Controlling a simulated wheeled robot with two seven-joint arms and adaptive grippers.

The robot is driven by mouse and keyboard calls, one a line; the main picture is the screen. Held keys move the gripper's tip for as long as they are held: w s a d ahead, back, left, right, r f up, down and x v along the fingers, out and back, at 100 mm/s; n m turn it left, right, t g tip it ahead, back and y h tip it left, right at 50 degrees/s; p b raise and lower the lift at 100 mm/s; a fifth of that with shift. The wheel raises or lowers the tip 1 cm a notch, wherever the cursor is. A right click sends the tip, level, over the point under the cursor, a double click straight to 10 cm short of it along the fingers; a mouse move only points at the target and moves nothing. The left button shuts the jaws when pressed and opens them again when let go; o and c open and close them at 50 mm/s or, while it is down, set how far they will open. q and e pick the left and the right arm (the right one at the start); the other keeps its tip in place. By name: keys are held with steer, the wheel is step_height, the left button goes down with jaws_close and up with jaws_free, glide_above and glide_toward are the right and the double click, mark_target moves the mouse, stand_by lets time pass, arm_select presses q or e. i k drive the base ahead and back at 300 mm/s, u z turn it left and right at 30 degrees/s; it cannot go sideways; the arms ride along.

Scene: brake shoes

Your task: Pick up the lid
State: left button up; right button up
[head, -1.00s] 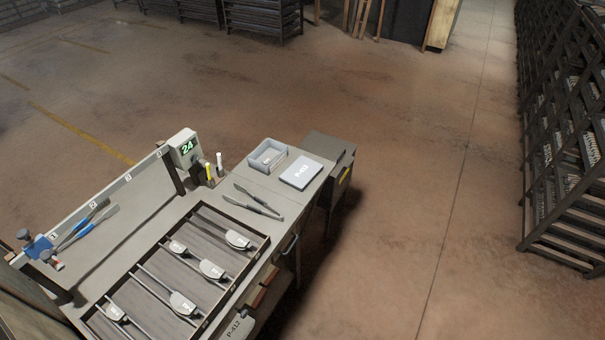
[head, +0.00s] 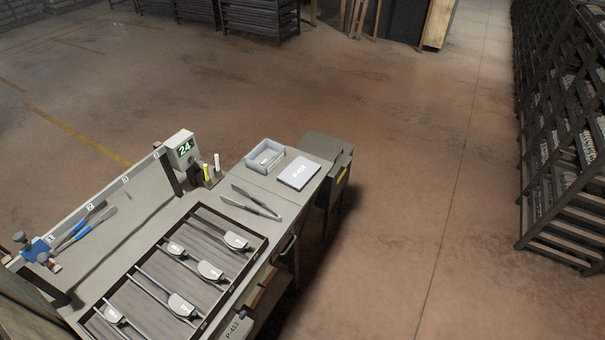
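The lid and box are apart. Neither of my grippers shows in the head view.
The workbench (head: 262,190) also carries dark tongs (head: 257,201) and a dark tray (head: 139,283) with several brake shoe parts on rods. A green display reading 24 (head: 183,148) stands at the back. A dark bin (head: 331,150) adjoins the right end. Open floor lies right; racks (head: 565,130) stand beyond.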

mark_target(301, 171)
steer(key=z, duration=1.25)
steer(key=i, duration=3.2)
steer(key=u, duration=3.3)
